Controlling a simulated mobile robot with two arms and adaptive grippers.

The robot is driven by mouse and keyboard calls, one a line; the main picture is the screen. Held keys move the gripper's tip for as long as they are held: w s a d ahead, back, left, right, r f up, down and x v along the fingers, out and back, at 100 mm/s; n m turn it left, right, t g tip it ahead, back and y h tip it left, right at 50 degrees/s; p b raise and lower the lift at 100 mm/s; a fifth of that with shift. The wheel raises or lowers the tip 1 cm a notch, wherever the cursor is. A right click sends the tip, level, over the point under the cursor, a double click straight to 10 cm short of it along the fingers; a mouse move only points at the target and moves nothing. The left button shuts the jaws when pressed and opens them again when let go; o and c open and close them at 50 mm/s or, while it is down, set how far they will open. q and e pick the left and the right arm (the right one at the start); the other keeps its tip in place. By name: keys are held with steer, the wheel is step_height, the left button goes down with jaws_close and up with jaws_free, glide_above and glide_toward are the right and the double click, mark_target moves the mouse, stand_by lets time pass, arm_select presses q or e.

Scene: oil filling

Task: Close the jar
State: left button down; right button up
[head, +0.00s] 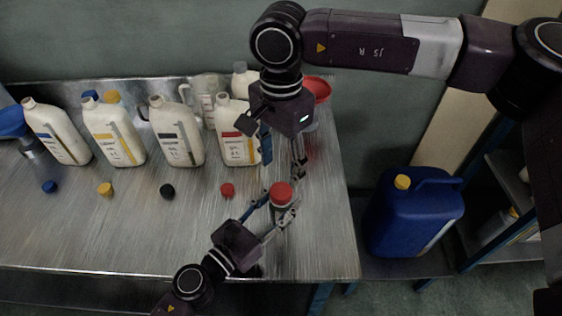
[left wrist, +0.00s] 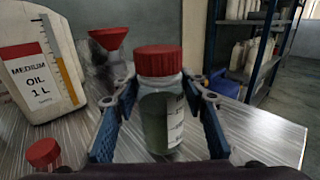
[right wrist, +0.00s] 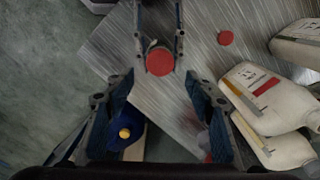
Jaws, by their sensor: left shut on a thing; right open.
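The jar (left wrist: 158,120) is clear, with a label and dark greenish contents, and stands upright. Its red lid (head: 281,192) sits on top; in the left wrist view the lid (left wrist: 158,60) looks level on the mouth, but I cannot tell whether it is tight. My left gripper (head: 272,205) is shut on the jar's body, its fingers on both sides below the lid. My right gripper (head: 284,165) is open and empty, pointing down above and behind the jar. In the right wrist view the lid (right wrist: 160,61) shows beyond its open fingers (right wrist: 160,115).
Several white oil bottles (head: 116,134) stand along the back of the metal table (head: 130,225), with loose caps in front, including a red cap (head: 228,190). A red funnel (head: 316,90) stands behind my right gripper. A blue canister (head: 415,215) is right of the table.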

mark_target(281, 190)
steer(key=shift+f, duration=0.1)
steer(key=shift+f, duration=3.95)
steer(key=shift+c, duration=0.3)
steer(key=c, duration=1.2)
steer(key=m, duration=1.1)
steer(key=shift+m, duration=0.3)
steer(key=o, duration=1.4)
steer(key=shift+r, duration=0.1)
step_height(281, 190, up, 12)
